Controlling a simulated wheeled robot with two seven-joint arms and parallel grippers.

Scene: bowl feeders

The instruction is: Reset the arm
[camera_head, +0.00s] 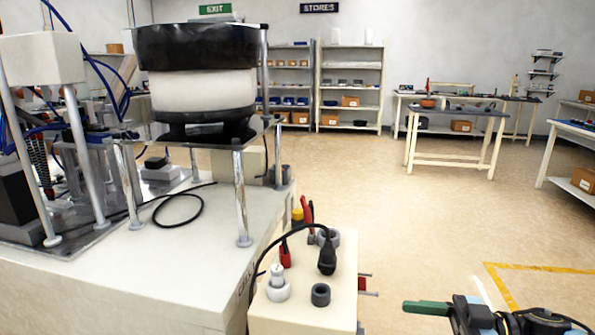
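My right gripper (430,309) shows at the bottom right edge, with a green finger pointing left and a dark body behind it. Only part of it is in the picture, and I cannot tell whether its fingers are apart or together. I see nothing held in it. It is over the floor, to the right of a small cream stand and apart from it. My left arm and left gripper are not in view.
A bowl feeder (201,48) stands on a large cream machine base (150,262) at left. The small stand (330,306) holds red-handled tools, a black-handled tool and grey rings. Open floor (430,220) lies at right, with workbenches (455,112) and shelves (350,90) farther back.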

